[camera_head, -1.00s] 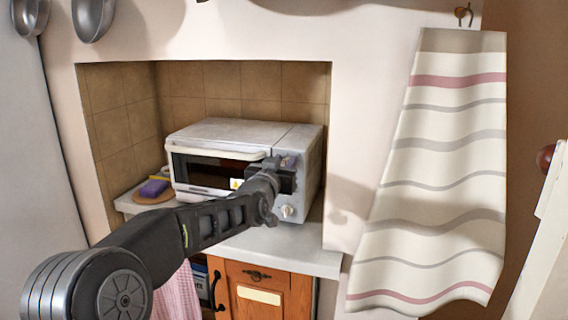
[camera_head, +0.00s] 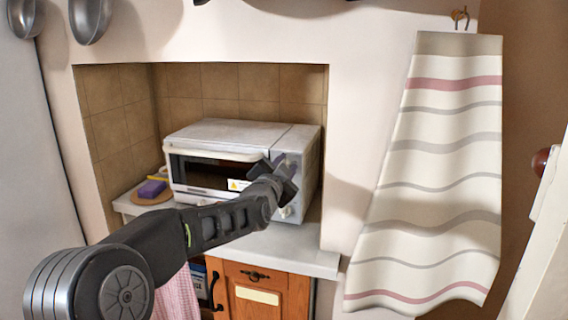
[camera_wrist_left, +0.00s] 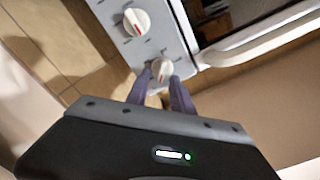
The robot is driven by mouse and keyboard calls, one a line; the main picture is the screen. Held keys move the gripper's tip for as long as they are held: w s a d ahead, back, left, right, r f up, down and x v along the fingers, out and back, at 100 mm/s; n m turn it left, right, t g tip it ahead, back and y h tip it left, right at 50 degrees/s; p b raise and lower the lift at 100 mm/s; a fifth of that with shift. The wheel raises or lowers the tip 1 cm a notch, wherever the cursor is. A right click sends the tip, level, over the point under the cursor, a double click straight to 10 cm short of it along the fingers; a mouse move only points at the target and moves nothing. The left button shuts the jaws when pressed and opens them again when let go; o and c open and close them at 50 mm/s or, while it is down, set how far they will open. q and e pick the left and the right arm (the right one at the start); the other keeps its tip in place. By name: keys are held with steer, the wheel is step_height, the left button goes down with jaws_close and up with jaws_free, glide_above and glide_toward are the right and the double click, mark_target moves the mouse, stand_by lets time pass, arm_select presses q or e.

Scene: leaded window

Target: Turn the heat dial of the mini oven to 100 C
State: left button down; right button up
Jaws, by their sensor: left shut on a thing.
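The white mini oven (camera_head: 215,135) stands in the tiled alcove, its door closed and its control panel on the right. In the left wrist view, which is upside down, two white dials show. My left gripper (camera_wrist_left: 161,82) has its fingers on either side of the upper dial (camera_wrist_left: 162,66) and is shut on it. A small red mark shows on this dial; I cannot read the scale. The lower dial (camera_wrist_left: 137,22) is free, also with a red mark. In the head view my left gripper (camera_head: 283,170) hides the upper dial. My right gripper is not in view.
The oven stands on a pale counter (camera_head: 290,250) with wooden cabinets (camera_head: 262,290) below. A purple sponge (camera_head: 152,189) lies left of the oven. A striped towel (camera_head: 430,170) hangs on the wall at the right. Alcove walls bound the oven's sides.

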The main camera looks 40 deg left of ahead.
arm_select(q)
steer(key=m, duration=0.3)
steer(key=m+p, duration=0.1)
steer(key=m, duration=0.1)
steer(key=shift+w+d+f+m, duration=0.1)
steer(key=shift+d+f+m, duration=0.1)
steer(key=shift+f+m, duration=0.15)
stand_by(0.3)
steer(key=c, duration=1.1)
jaws_free()
steer(key=v, duration=0.7)
steer(key=shift+s+d+b, duration=0.15)
steer(key=shift+s+b, duration=0.25)
